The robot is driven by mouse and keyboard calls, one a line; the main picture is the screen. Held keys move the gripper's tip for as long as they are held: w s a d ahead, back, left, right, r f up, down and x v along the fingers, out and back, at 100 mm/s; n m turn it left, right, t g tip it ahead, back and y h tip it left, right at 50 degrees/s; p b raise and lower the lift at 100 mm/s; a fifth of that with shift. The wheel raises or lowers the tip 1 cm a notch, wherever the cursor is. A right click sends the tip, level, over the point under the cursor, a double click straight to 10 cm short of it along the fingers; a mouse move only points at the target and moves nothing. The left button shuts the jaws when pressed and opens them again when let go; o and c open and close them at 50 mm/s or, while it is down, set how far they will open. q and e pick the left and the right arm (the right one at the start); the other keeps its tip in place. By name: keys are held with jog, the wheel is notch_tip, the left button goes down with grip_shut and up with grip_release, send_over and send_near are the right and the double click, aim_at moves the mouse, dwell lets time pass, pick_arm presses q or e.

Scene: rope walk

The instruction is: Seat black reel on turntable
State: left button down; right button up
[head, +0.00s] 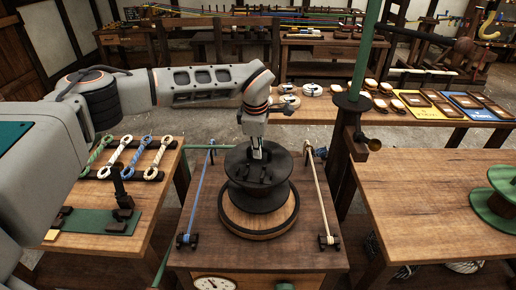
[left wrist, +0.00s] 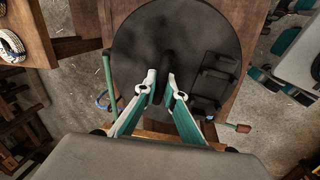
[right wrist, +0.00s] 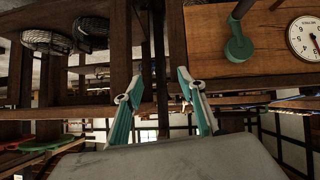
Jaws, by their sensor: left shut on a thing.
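The black reel (head: 240,160) is over the round wooden turntable (head: 262,228) on the middle bench. Its lower flange lies within the turntable's rim in the head view; whether it touches or hovers slightly I cannot tell. My left gripper (head: 257,155) comes down from above and is shut on the reel's raised middle part. The left wrist view shows the reel's round top (left wrist: 140,40) with the left fingertips (left wrist: 164,92) closed around a dark upright piece. My right gripper (right wrist: 160,92) shows only in the right wrist view, with fingers apart and nothing between them.
A blue rope (head: 199,190) and a cream rope (head: 318,190) run along both sides of the turntable. A dark post with a green pole (head: 367,60) stands at the right. A green reel (head: 497,205) sits on the right table. A dial (right wrist: 306,37) shows in the right wrist view.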

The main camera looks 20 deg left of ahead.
aim_at(258, 161)
pick_arm(q)
jog(key=shift+f, duration=0.55)
jog(key=shift+f+b, duration=0.85)
jog(key=shift+f, duration=0.85)
pick_arm(e)
jog(key=shift+w+a+f, duration=0.4)
pick_arm(q)
jog(key=shift+f, duration=0.1)
pick_arm(e)
jog(key=shift+f, duration=0.1)
pick_arm(q)
jog(key=c, duration=2)
grip_release()
jog(key=shift+c, duration=0.2)
jog(key=shift+f, duration=0.15)
